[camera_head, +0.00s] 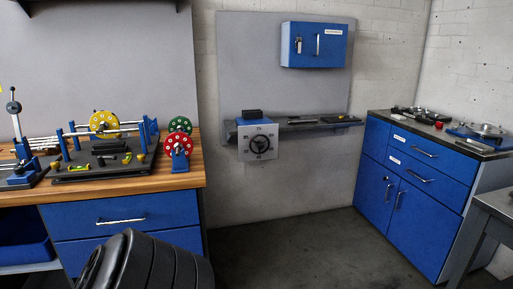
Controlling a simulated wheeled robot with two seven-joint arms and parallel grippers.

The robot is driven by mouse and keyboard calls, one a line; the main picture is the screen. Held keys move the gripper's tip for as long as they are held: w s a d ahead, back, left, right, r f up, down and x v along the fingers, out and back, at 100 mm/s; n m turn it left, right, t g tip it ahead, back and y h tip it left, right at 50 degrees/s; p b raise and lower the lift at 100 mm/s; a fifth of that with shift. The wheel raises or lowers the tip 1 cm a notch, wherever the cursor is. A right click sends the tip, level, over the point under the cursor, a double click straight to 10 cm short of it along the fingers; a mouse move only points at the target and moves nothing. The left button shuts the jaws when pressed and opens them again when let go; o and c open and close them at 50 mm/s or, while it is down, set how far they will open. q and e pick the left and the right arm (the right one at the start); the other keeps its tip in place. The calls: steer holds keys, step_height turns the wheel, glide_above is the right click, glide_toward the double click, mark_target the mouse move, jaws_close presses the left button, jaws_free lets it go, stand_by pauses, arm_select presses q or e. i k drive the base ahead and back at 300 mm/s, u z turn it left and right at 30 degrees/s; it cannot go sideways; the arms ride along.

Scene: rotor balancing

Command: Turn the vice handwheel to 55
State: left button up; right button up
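The vice handwheel (261,145) is a small dark wheel with spokes on a pale square dial plate (243,152). The plate faces me on the front of a blue vice at the left end of a wall shelf (310,124). Small dark marks ring the wheel, but they are too small to read for sure. A dark block (252,113) sits on top of the vice. Neither of my grippers is in view, and nothing touches the handwheel.
A wooden workbench (180,182) on the left holds a black tray with rods, and yellow, green and red discs. A blue cabinet (287,43) hangs above the shelf. A blue drawer cabinet (400,200) stands right. The floor (310,250) below the vice is clear. A black ribbed part of mine shows lower left.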

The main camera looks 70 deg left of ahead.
mark_target(261, 145)
steer(key=u, duration=0.75)
steer(key=i, duration=1.75)
steer(key=u, duration=1.2)
